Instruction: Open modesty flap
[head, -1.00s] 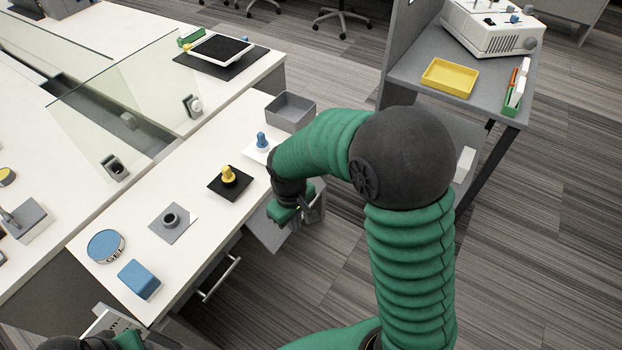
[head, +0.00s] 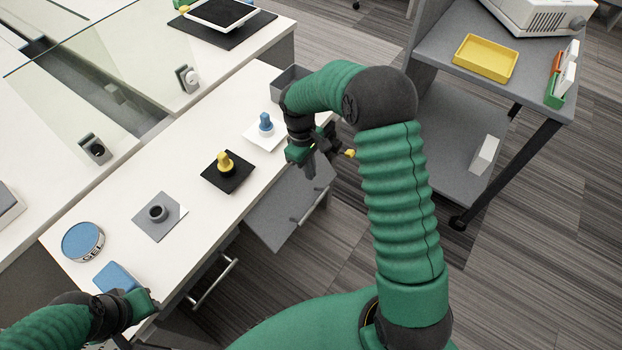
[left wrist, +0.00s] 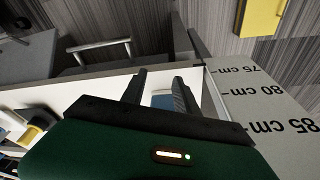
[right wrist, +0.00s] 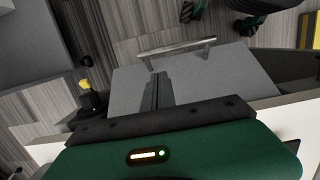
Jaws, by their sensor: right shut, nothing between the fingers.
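A grey panel (head: 285,207) with a bar handle (head: 308,206) is below the desk's front edge; I take it to be the modesty flap, but cannot be certain. The panel (right wrist: 205,85) and handle (right wrist: 176,48) also show in the right wrist view. My right gripper (head: 322,160) is shut and empty, above the panel near the desk's right end. Its fingertips (right wrist: 157,76) appear over the panel, short of the handle; contact cannot be told. My left gripper (left wrist: 160,78) is open and empty near the desk's near front edge; in the head view its fingers are partly hidden.
Another bar handle (head: 212,285) is on the desk front, left of the panel. The white desk (head: 180,175) holds a yellow knob (head: 225,163), a blue knob (head: 265,123) and a gel tin (head: 83,241). A grey cart (head: 440,45) stands to the right, with floor between.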

